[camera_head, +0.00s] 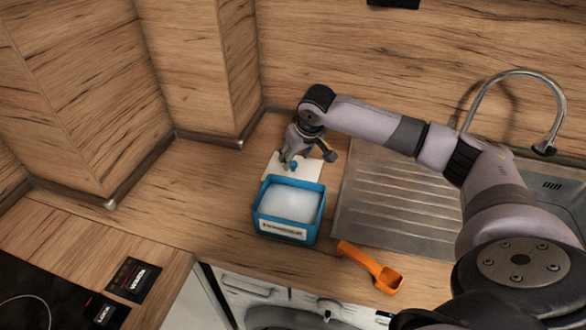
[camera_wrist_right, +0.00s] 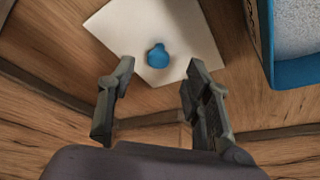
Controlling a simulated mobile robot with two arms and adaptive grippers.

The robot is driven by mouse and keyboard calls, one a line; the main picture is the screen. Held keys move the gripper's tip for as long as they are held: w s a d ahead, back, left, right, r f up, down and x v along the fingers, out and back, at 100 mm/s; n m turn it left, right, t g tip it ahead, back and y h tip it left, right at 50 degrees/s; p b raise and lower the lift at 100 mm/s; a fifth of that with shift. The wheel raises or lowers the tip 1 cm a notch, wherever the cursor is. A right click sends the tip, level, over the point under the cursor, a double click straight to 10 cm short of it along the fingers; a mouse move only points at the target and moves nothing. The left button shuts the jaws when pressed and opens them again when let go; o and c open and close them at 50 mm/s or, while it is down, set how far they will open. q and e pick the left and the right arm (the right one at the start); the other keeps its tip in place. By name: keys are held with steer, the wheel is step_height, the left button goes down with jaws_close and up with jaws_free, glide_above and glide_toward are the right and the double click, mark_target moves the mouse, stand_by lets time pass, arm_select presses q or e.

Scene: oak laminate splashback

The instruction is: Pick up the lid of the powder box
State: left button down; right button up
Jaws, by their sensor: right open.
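The lid (camera_head: 306,167) is a flat white square with a small blue knob (camera_wrist_right: 158,56). It lies on the counter behind the powder box and fills the upper middle of the right wrist view (camera_wrist_right: 189,46). The blue powder box (camera_head: 283,233) stands uncovered, with white powder inside; its edge shows at the right of the wrist view (camera_wrist_right: 291,73). My right gripper (camera_head: 290,162) is over the lid and hides part of it. Its two fingers (camera_wrist_right: 150,92) are apart with nothing between them, pointing towards the knob. My left gripper is not in view.
An orange scoop (camera_head: 371,266) lies on the counter right of the box, near the front edge. A metal sink with a ribbed drainboard (camera_head: 392,205) and a curved tap (camera_head: 520,76) is at the right. A dark hob (camera_head: 35,300) is at front left. The counter left of the box is clear.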

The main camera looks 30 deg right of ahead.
mark_target(293, 163)
steer(key=x, duration=0.3)
steer(key=shift+w+d+f, duration=0.1)
steer(key=shift+w+f, duration=0.1)
steer(key=shift+f, duration=0.1)
steer(key=shift+c, duration=0.6)
steer(key=shift+r, duration=0.1)
steer(key=c, duration=0.9)
